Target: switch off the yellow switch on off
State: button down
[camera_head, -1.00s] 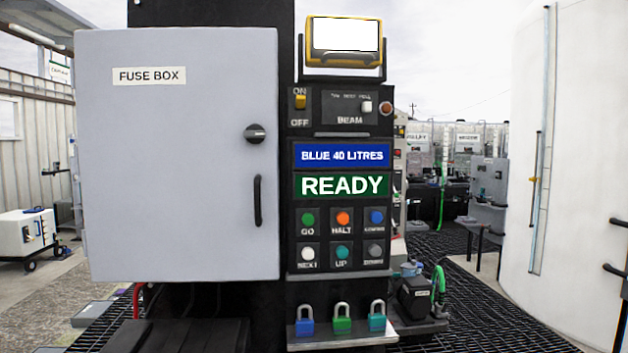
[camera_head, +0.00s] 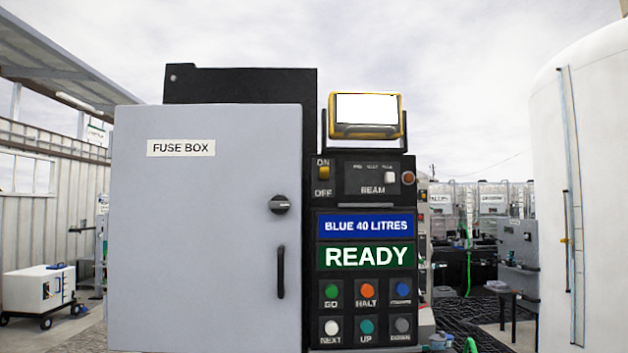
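The yellow switch (camera_head: 324,173) is a small toggle at the top left of the black control panel (camera_head: 345,200). It sits between the labels ON above and OFF below, and its lever is up, close to ON. Above the panel is a yellow-framed lamp (camera_head: 366,115) with a bright white face. A white BEAM switch (camera_head: 390,177) is to the right of the yellow switch. My gripper does not show in this view.
A grey fuse box (camera_head: 205,250) with a knob (camera_head: 280,204) and a black handle (camera_head: 281,272) is shut left of the panel. Several coloured buttons sit below the green READY display (camera_head: 366,256). A large white tank (camera_head: 590,220) stands at the right.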

aim_at(323, 175)
jog(key=z, duration=0.8)
jog(key=k, duration=0.85)
jog(key=u, duration=0.75)
jog(key=i, duration=1)
jog(key=u, duration=0.05)
